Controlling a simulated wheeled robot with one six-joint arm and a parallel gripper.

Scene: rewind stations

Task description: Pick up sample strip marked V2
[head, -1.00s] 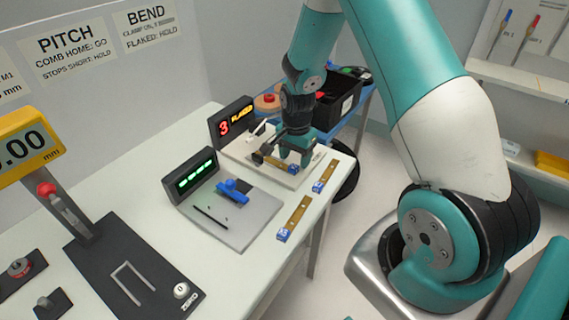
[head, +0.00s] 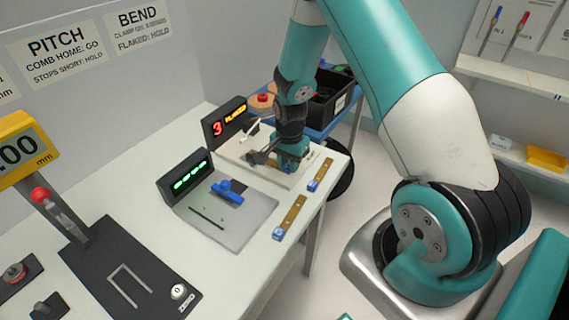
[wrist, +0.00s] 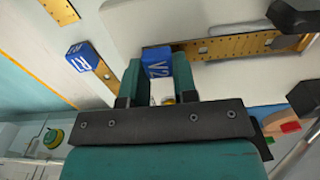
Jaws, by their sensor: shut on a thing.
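The sample strip marked V2 shows in the wrist view as a blue end block (wrist: 157,62) with a brass strip (wrist: 225,45) running right from it, over the pale board of the bend station. My gripper (wrist: 158,85) is shut on the blue block, one teal finger on each side. In the head view my gripper (head: 290,160) is low over the white bend board (head: 235,150), and the strip (head: 265,163) is partly hidden beneath it. In the wrist view the strip's far end lies by a dark clamp part (wrist: 292,17).
Two other blue-ended brass strips lie on the table, one (head: 320,175) beside the board and one (head: 290,217) nearer. The bend display (head: 226,125) reads 3 and FLAKED. A comb station (head: 228,215) stands in front. A black bin (head: 330,98) is behind.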

